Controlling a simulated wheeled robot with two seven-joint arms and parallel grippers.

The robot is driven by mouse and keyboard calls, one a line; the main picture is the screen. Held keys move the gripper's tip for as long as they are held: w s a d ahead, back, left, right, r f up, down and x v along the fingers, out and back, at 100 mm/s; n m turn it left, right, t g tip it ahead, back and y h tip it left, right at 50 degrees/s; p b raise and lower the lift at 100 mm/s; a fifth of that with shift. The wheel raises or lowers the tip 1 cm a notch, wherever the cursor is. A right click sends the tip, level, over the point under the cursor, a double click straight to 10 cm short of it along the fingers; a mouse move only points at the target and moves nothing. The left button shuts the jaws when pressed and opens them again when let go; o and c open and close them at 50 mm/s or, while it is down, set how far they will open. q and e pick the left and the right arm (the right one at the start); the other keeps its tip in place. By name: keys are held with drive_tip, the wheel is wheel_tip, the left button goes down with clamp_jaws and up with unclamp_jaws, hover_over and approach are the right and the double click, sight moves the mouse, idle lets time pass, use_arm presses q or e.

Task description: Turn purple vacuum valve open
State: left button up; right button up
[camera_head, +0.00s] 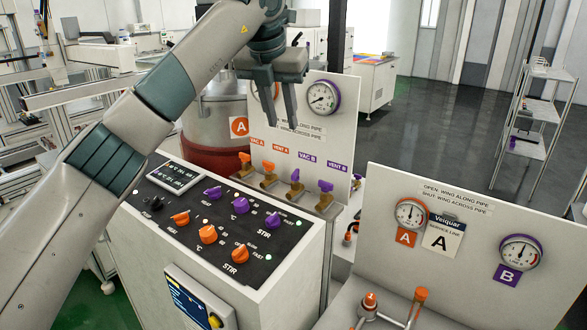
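The purple vacuum valve (295,176), under the label "VAC B", is in a row of small brass valves at the foot of the upright white panel (345,125). Its wing looks narrow from here; I cannot tell whether it lies along or across its pipe. The other purple valve (325,186), under "VENT B", is just right of it, and its wing looks wider. My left gripper (283,121) hangs in front of the panel, above the valves and apart from them. Its two fingers point down with a gap between them and nothing held. My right gripper is out of view.
Two orange valves (256,163) stand left of the purple ones. A black control panel (208,212) with purple and orange knobs lies in front. A purple-rimmed gauge (323,97) sits behind my gripper. A second white panel (465,205) with two gauges stands at right.

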sight(294, 173)
use_arm(q)
drive_tip(key=shift+d+f, duration=0.1)
drive_tip(key=p+x, duration=0.6)
drive_tip(key=x, duration=0.9)
drive_tip(key=shift+w+d+f, duration=0.1)
drive_tip(key=shift+w+f, duration=0.1)
drive_tip(key=shift+f, duration=0.1)
drive_tip(key=shift+w+f+p, duration=0.2)
drive_tip(key=shift+f+p, duration=0.25)
drive_tip(key=shift+f, duration=0.25)
clamp_jaws()
